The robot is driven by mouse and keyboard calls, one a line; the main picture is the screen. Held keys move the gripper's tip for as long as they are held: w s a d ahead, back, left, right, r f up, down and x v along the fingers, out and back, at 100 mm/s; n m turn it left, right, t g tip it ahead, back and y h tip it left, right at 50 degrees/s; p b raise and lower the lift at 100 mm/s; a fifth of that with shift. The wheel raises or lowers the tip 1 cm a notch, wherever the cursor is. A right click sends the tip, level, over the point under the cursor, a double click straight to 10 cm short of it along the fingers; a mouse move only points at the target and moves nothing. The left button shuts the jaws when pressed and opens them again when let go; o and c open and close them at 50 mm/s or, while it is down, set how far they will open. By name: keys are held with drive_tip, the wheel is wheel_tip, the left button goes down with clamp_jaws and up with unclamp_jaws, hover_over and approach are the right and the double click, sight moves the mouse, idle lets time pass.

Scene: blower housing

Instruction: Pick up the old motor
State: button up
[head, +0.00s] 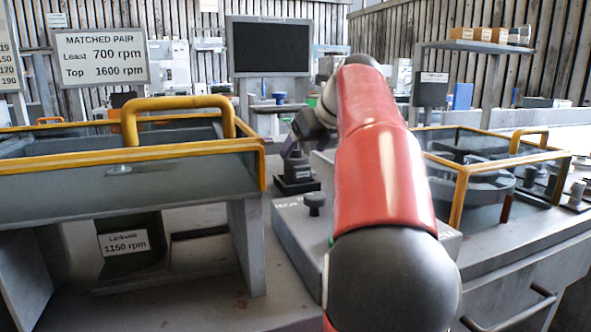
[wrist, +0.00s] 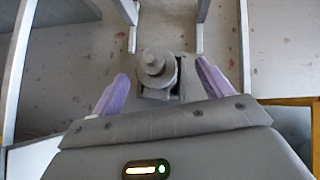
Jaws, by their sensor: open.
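A grey round part with a stepped knob on top, which looks like the old motor (wrist: 154,66), sits on a dark square base in the wrist view. My gripper (wrist: 161,70) is open, with one purple finger on each side of it. A gap shows between the part and each finger. In the head view my gripper (head: 297,164) is small and partly behind my red arm, pointing down just above a black square block (head: 297,186). The motor itself is hard to make out there.
A glass-walled box with a yellow frame and handle (head: 130,148) stands at left above a shelf labelled 1150 rpm. Another yellow-framed glass box (head: 460,195) is at right. A grey panel with a black knob (head: 314,203) lies near my arm. Pale walls flank the gripper in the wrist view.

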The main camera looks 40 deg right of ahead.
sight(300, 157)
drive_tip(key=x, duration=0.3)
drive_tip(key=b+x, duration=0.1)
drive_tip(key=x, duration=0.1)
drive_tip(key=shift+a+f, duration=0.4)
drive_tip(key=shift+f, duration=0.2)
drive_tip(key=shift+w+f, duration=0.25)
drive_tip(key=shift+w, duration=0.05)
drive_tip(key=c, duration=1.2)
drive_tip(key=shift+r, duration=0.1)
drive_tip(key=shift+c, duration=0.8)
